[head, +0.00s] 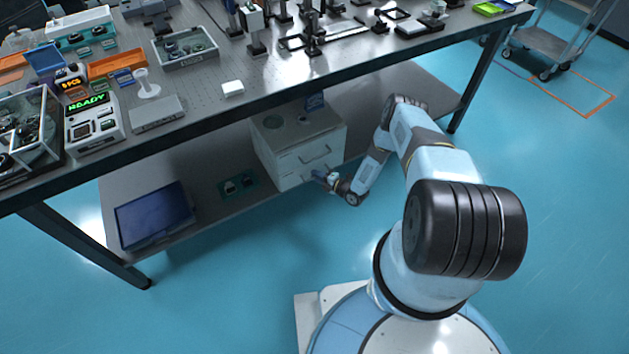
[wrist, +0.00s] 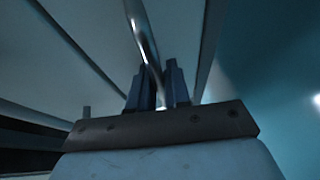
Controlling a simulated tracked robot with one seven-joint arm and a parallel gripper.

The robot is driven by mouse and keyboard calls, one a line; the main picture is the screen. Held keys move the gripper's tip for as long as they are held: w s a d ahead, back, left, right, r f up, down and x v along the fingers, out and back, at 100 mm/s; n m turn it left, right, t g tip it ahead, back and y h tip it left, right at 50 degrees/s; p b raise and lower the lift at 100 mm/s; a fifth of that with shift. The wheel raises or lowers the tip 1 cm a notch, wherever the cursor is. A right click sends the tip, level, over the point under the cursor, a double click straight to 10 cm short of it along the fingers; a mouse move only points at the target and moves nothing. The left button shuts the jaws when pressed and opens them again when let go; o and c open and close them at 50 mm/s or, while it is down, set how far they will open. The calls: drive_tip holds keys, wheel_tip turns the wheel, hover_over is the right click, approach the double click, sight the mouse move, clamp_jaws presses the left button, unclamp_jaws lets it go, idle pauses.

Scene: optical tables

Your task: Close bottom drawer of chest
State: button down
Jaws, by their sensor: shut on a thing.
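The white chest of drawers (head: 281,147) stands on the lower shelf under the optical table. A bar handle (head: 315,158) shows on its upper drawer. My arm reaches in from the right, and my gripper (head: 322,176) is at the front of the bottom drawer (head: 292,181). In the wrist view, the two dark fingers of my gripper (wrist: 159,82) are shut on a shiny metal handle (wrist: 141,38) that passes between them. The head view is too small to tell how far the bottom drawer stands out. My gripper hides its handle there.
The optical table (head: 270,90) overhangs the chest. A dark flat monitor (head: 155,215) and a small green board (head: 239,187) lie on the lower shelf (head: 200,204) to the left. The blue floor in front is clear. A cart (head: 545,42) stands far right.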

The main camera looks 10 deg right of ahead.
drive_tip(key=shift+w+f, duration=0.1)
drive_tip(key=shift+w, duration=0.05)
drive_tip(key=c, duration=1.3)
unclamp_jaws()
drive_tip(key=shift+c, duration=0.2)
drive_tip(key=shift+o, duration=0.9)
drive_tip(key=shift+w, duration=0.1)
drive_tip(key=v, duration=1.4)
drive_tip(key=shift+a, duration=0.1)
